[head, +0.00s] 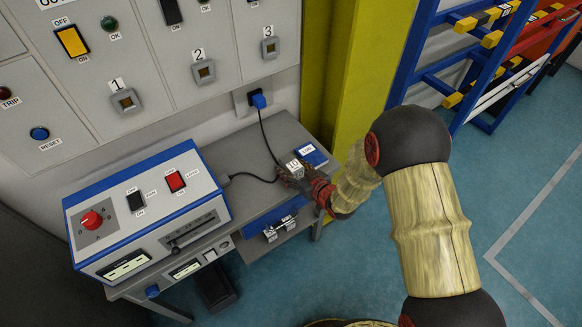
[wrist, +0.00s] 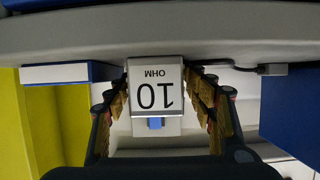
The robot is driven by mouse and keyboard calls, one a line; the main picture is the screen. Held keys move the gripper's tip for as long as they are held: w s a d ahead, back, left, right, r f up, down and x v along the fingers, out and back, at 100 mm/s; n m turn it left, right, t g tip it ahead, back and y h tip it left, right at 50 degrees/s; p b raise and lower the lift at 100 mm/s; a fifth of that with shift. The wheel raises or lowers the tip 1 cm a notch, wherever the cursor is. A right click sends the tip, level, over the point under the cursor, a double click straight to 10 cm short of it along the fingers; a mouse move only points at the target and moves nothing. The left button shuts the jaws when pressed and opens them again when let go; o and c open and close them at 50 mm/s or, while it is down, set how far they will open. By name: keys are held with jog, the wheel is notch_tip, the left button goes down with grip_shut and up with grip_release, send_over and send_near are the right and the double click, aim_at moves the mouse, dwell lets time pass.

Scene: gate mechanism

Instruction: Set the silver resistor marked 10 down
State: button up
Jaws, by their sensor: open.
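The silver resistor (head: 293,166) marked 10 is at the grey table's (head: 262,150) top near its right end. In the wrist view the resistor (wrist: 156,95) shows its white face with "10 OHM" upside down and a small blue part on its end. My gripper (head: 304,178) is at the resistor, reaching in from the right. In the wrist view my gripper (wrist: 160,118) is open, with one finger on each side of the resistor. Whether the fingers touch its sides is hard to tell. The resistor's underside is hidden.
A blue block with a white label (head: 311,154) lies just behind my gripper. A blue-and-white control box (head: 148,215) stands to the left, its black cable (head: 250,177) ending near the resistor. A blue case (head: 273,222) is below. A yellow column (head: 345,75) stands behind.

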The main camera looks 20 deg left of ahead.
jog(key=shift+s+d+f, duration=0.1)
jog(key=shift+s+f, duration=0.1)
jog(key=shift+f, duration=0.05)
jog(key=shift+r+p, duration=0.35)
jog(key=shift+p, duration=0.05)
jog(key=p+v, duration=0.3)
jog(key=v, duration=0.8)
jog(key=shift+d+r, duration=0.25)
jog(key=shift+r, duration=0.2)
jog(key=w+d+r+m+t+h, duration=0.15)
jog(key=w+d+r+h, duration=0.3)
jog(key=d+r, duration=0.45)
jog(key=s+d+r+m+h, duration=0.2)
jog(key=d+r+m+h, duration=0.2)
jog(key=d+r, duration=0.65)
jog(key=s+d+r+m+g, duration=0.1)
jog(key=s+d+r, duration=0.1)
jog(key=s, duration=0.6)
jog(key=s+d+r+m+g+h, duration=0.1)
jog(key=s+d+r+m+g, duration=0.1)
jog(key=s, duration=0.7)
jog(key=s+d+r+m+g+h, duration=0.1)
jog(key=s+d+r, duration=0.3)
jog(key=s+r, duration=0.2)
jog(key=shift+s+g, duration=0.35)
jog(key=shift+s, duration=0.8)
jog(key=shift+m, duration=0.25)
